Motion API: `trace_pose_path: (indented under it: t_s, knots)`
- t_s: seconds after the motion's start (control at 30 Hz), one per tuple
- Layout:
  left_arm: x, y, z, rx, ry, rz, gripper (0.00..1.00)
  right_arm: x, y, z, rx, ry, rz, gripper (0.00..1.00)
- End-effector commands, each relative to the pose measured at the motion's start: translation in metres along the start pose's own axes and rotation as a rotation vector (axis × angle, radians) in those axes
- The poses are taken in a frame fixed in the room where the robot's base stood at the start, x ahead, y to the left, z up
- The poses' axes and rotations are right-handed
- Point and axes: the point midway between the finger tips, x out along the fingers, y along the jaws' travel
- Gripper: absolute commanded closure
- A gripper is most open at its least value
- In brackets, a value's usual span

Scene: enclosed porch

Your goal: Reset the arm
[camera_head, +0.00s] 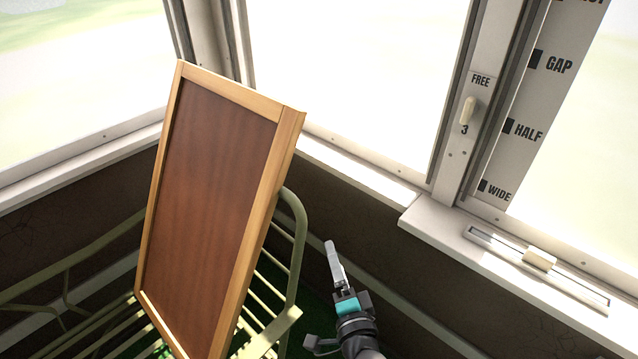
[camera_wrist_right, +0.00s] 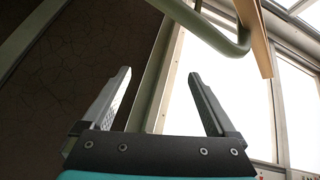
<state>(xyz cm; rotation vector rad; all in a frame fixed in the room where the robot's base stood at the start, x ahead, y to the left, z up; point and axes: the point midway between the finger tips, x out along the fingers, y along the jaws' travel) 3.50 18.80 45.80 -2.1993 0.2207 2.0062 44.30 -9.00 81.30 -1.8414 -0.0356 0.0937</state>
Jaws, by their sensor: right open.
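My right gripper (camera_head: 335,262) is in the lower middle of the head view, pointing up, to the right of a green metal bench and below the window sill. In the right wrist view its two fingers (camera_wrist_right: 160,100) stand wide apart with nothing between them. The gripper is open and empty. My left gripper is not in either view.
A wood-framed brown board (camera_head: 215,185) leans on the slatted green bench (camera_head: 290,225) left of my gripper. The white sill (camera_head: 420,215) carries a slider track (camera_head: 540,258). A switch (camera_head: 468,112) sits on the window post. Dark wall lies behind my gripper.

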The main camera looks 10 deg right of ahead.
Motion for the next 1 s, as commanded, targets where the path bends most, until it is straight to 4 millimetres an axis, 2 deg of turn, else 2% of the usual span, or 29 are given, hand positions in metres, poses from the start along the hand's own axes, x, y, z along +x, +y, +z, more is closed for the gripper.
trace_pose_path:
  t_s: [0.1, 0.17, 0.27, 0.37, 0.4, 0.47, 0.5, 0.57, 0.6, 0.67, 0.7, 0.8, 0.9, 1.0]
  knots:
    - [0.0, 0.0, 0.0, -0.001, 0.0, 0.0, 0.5, 0.0, 0.0, 0.0, 0.001, 0.0, 0.0, 0.07]
    - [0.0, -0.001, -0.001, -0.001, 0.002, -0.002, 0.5, -0.003, 0.01, 0.003, -0.026, -0.014, 0.021, 0.07]
    - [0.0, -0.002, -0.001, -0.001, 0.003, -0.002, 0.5, -0.015, 0.048, 0.015, -0.142, -0.079, 0.103, 0.07]
    - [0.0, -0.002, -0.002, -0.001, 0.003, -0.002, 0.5, -0.043, 0.108, 0.033, -0.319, -0.195, 0.229, 0.07]
    - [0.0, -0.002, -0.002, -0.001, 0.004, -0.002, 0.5, -0.058, 0.134, 0.039, -0.396, -0.252, 0.283, 0.07]
    - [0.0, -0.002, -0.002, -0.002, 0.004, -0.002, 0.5, -0.084, 0.173, 0.046, -0.508, -0.343, 0.363, 0.07]
    - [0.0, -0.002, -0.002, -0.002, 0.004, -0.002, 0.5, -0.103, 0.197, 0.05, -0.578, -0.406, 0.414, 0.07]
    - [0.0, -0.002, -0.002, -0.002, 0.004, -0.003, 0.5, -0.135, 0.231, 0.054, -0.679, -0.505, 0.485, 0.07]
    - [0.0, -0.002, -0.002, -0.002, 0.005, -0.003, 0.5, -0.157, 0.252, 0.055, -0.741, -0.573, 0.531, 0.07]
    - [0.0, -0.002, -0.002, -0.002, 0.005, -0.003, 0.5, -0.192, 0.282, 0.056, -0.829, -0.679, 0.596, 0.07]
    - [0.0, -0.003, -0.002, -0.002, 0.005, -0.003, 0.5, -0.217, 0.3, 0.055, -0.884, -0.753, 0.638, 0.07]
    - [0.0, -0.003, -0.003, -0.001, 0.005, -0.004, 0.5, -0.279, 0.336, 0.05, -1.002, -0.932, 0.725, 0.07]
    - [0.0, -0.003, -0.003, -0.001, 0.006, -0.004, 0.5, -0.331, 0.358, 0.043, -1.088, -1.089, 0.787, 0.07]
    - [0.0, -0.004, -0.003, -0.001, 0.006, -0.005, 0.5, -0.368, 0.371, 0.036, -1.141, -1.203, 0.825, 0.07]
